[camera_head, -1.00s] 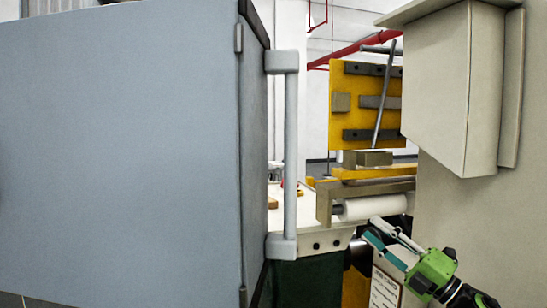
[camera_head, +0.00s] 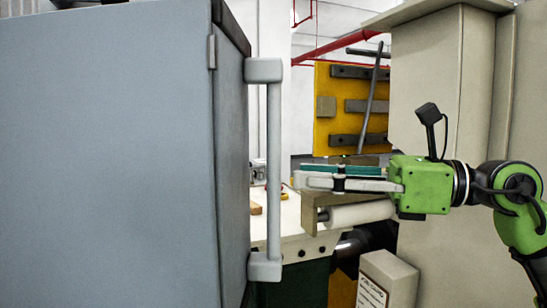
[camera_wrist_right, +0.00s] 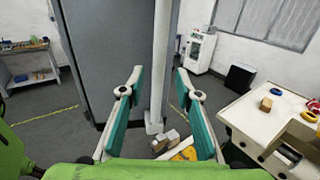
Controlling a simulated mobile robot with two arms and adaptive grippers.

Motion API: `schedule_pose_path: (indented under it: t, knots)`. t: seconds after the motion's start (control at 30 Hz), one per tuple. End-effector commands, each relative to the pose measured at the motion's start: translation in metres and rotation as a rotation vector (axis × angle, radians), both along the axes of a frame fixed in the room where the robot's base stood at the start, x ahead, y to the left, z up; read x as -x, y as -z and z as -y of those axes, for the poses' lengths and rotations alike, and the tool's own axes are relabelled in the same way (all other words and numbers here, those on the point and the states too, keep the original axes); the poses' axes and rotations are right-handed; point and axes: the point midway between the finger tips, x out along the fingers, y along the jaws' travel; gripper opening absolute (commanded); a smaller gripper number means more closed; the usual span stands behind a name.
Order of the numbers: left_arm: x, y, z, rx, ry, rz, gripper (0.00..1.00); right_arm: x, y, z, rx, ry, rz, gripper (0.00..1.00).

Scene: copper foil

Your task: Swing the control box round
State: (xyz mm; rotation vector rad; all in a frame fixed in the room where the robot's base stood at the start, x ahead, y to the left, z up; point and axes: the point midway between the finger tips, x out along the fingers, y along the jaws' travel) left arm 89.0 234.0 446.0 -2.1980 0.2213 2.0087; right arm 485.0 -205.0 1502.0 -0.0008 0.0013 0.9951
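The control box (camera_head: 105,150) is a big blue-grey cabinet filling the left of the head view. A light grey vertical bar handle (camera_head: 273,165) stands on its right side, with a bracket at each end. My right gripper (camera_head: 300,174) points left at the bar's middle, its fingertips a little to the right of it. In the right wrist view the gripper (camera_wrist_right: 159,78) is open, and the bar (camera_wrist_right: 161,45) shows between the two teal-padded fingers, apart from both. The box (camera_wrist_right: 110,50) is behind it there. My left gripper is not in view.
A white bench (camera_head: 292,228) with a paper roll (camera_head: 360,213) lies behind and below my right gripper. A yellow tool board (camera_head: 325,130) hangs behind. A beige cabinet (camera_head: 425,85) stands at the right. Floor (camera_wrist_right: 55,125) shows clear left of the box in the wrist view.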

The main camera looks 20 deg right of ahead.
Motion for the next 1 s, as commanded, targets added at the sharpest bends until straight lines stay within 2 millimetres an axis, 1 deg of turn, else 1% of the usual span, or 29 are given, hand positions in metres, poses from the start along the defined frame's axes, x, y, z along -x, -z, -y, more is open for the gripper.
schedule_pose_path:
  t: [0.03, 0.2, 0.3, 0.5, 0.73, 0.77, 0.8, 0.87, 0.9, 1.0]
  knots:
    - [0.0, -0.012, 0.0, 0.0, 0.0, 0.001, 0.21, -0.005, -0.006, -0.011, 0.0, -0.006, 0.0, 0.31]
    - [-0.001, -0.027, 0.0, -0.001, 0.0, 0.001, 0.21, -0.021, -0.005, -0.036, -0.002, -0.005, 0.0, 0.31]
    - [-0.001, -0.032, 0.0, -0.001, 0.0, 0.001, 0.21, -0.029, -0.003, -0.046, -0.002, -0.003, -0.001, 0.31]
    - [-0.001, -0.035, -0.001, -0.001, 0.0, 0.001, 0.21, -0.035, -0.001, -0.055, -0.001, -0.002, 0.0, 0.31]
    - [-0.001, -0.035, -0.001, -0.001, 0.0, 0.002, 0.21, -0.035, 0.0, -0.055, -0.001, -0.001, 0.0, 0.31]
    - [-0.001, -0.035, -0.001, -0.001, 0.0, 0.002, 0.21, -0.035, 0.0, -0.055, -0.001, -0.001, 0.0, 0.28]
    - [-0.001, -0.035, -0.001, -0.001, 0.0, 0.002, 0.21, -0.035, 0.0, -0.055, -0.001, -0.001, 0.0, 0.18]
    - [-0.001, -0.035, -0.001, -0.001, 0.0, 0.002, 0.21, -0.035, 0.0, -0.055, -0.001, -0.001, 0.0, 0.02]
    - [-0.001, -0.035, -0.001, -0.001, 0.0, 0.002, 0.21, -0.035, 0.0, -0.055, -0.001, -0.001, 0.0, 0.0]
    - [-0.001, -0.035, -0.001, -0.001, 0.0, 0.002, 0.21, -0.035, 0.0, -0.055, -0.002, -0.001, -0.001, 0.0]
